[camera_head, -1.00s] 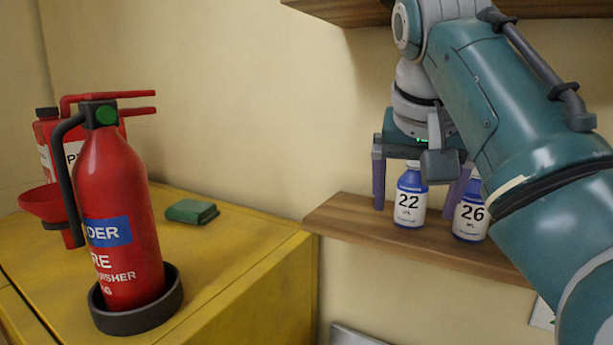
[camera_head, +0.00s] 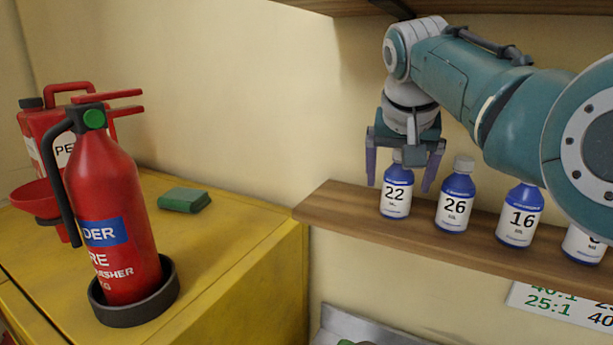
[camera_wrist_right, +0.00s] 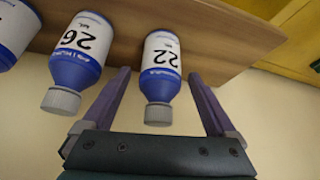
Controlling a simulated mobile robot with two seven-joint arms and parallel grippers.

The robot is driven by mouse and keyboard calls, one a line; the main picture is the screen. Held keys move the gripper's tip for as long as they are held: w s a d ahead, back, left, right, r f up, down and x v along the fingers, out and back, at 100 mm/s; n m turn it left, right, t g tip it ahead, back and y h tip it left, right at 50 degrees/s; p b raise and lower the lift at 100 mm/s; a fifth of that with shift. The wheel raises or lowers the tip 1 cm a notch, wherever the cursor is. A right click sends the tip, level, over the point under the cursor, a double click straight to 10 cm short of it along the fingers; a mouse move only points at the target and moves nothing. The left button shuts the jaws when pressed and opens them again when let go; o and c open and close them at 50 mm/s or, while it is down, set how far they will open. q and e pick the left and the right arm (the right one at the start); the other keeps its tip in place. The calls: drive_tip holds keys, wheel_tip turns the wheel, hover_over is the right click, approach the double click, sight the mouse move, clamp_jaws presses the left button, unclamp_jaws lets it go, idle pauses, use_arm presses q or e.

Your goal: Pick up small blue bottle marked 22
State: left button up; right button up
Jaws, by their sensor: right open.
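The small blue bottle marked 22 (camera_head: 396,197) stands upright at the left end of the wooden shelf (camera_head: 335,200). It has a white label and a grey cap. My right gripper (camera_head: 400,182) is open above it, with one finger on each side of the bottle's upper part. In the right wrist view, bottle 22 (camera_wrist_right: 161,68) shows upside down between the two purple fingers (camera_wrist_right: 163,85), with gaps visible on both sides. My left gripper is not in view.
Bottle 26 (camera_head: 454,201) stands close on the right, then bottle 16 (camera_head: 520,217) and another partly hidden bottle (camera_head: 583,244). An upper shelf (camera_head: 330,5) is overhead. A red extinguisher (camera_head: 112,205) and a green block (camera_head: 184,200) rest on the yellow cabinet (camera_head: 230,235).

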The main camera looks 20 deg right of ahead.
clamp_jaws()
idle(0.8)
